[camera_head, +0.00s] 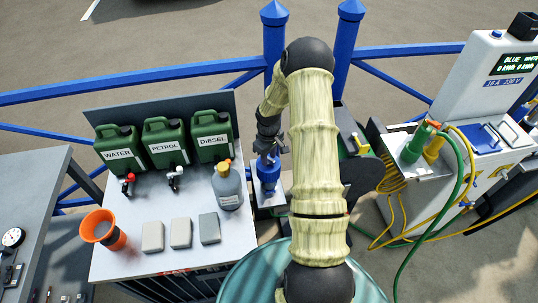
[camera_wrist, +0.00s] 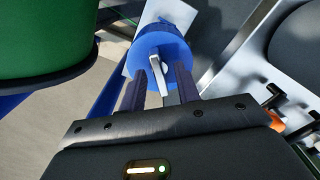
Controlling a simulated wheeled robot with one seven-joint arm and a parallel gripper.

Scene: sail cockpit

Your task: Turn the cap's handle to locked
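A blue cap (camera_head: 267,172) stands on a pale mount just right of the table with the cans. In the wrist view the round blue cap (camera_wrist: 160,45) is ahead of my gripper, with a grey bar handle (camera_wrist: 158,75) across its face, pointing toward me. My gripper (camera_wrist: 158,84) is open, one dark finger on each side of the handle, with small gaps showing. In the head view my gripper (camera_head: 270,146) is right at the cap and partly hides it. Any lock marking is not readable.
Green cans labelled water (camera_head: 118,146), petrol (camera_head: 165,144) and diesel (camera_head: 212,140) stand on the table to the left, with a grey bottle (camera_head: 227,186) near the cap. Blue railings (camera_head: 130,88) run behind. A shore-power post (camera_head: 490,90) with hoses stands at right.

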